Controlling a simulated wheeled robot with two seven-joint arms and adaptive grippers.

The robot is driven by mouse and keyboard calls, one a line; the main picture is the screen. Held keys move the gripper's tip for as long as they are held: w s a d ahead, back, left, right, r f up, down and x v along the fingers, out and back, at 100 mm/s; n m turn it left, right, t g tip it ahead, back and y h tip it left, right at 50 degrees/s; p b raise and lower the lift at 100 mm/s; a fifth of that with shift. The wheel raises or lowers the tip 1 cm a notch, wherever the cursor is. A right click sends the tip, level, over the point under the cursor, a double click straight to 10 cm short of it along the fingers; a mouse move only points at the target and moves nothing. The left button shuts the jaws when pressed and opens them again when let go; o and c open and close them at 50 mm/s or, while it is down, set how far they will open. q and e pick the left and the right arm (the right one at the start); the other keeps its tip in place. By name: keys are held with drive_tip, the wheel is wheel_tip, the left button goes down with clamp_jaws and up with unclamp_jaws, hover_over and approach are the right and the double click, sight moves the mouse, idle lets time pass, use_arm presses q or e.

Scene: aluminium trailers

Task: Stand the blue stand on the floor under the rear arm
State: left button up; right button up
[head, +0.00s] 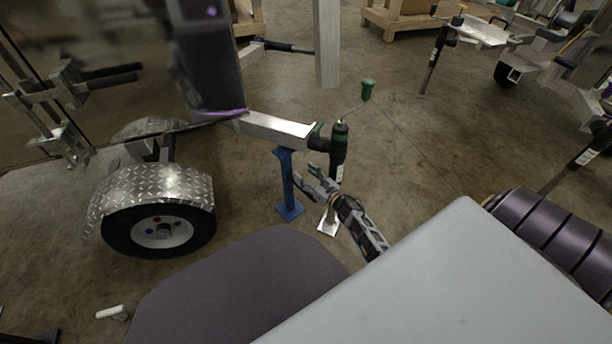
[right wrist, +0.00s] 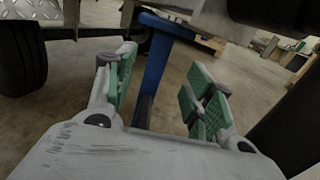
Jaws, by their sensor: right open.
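The blue stand (head: 287,182) is upright in the head view, with its square base flat on the floor. Its top plate is just below the silver rear arm (head: 272,127) of the trailer; I cannot tell whether they touch. My right gripper (head: 309,181) is beside the stand's post, on its right. In the right wrist view my right gripper (right wrist: 160,98) is open, with its green pads apart, and the blue stand (right wrist: 156,66) shows between the fingers. The stand's base is hidden there. My left gripper is not in view.
A black jack (head: 339,150) with a green crank handle (head: 368,90) stands close right of the stand, its foot plate (head: 328,222) on the floor. The trailer wheel (head: 160,231) and diamond-plate fender (head: 150,188) are to the left. Open floor lies beyond the jack.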

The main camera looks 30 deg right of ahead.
idle(0.4)
drive_tip(key=m, duration=0.1)
drive_tip(key=m+h, duration=0.1)
drive_tip(key=m, duration=0.1)
drive_tip(key=s+m, duration=0.1)
drive_tip(key=shift+r+m, duration=0.25)
drive_tip(key=shift+m, duration=0.05)
drive_tip(key=m, duration=0.2)
drive_tip(key=s+m+h, duration=0.1)
drive_tip(key=m, duration=0.1)
drive_tip(key=shift+s+a+h, duration=0.15)
drive_tip(key=shift+h, duration=0.15)
drive_tip(key=s+a+f+m+g+y, duration=0.2)
drive_tip(key=s+a+m+g, duration=0.3)
drive_tip(key=s+a+m, duration=0.6)
drive_tip(key=s+a+f+m+g+y, duration=0.1)
drive_tip(key=s+a+m+g, duration=0.4)
drive_tip(key=s+a+m, duration=0.7)
drive_tip(key=a+m+y, duration=0.1)
drive_tip(key=m, duration=0.3)
drive_tip(key=shift+s+f+m+g+y, duration=0.15)
drive_tip(key=shift+f+m+g+y, duration=0.15)
drive_tip(key=shift+f+m, duration=0.1)
drive_tip(key=shift+a, duration=0.1)
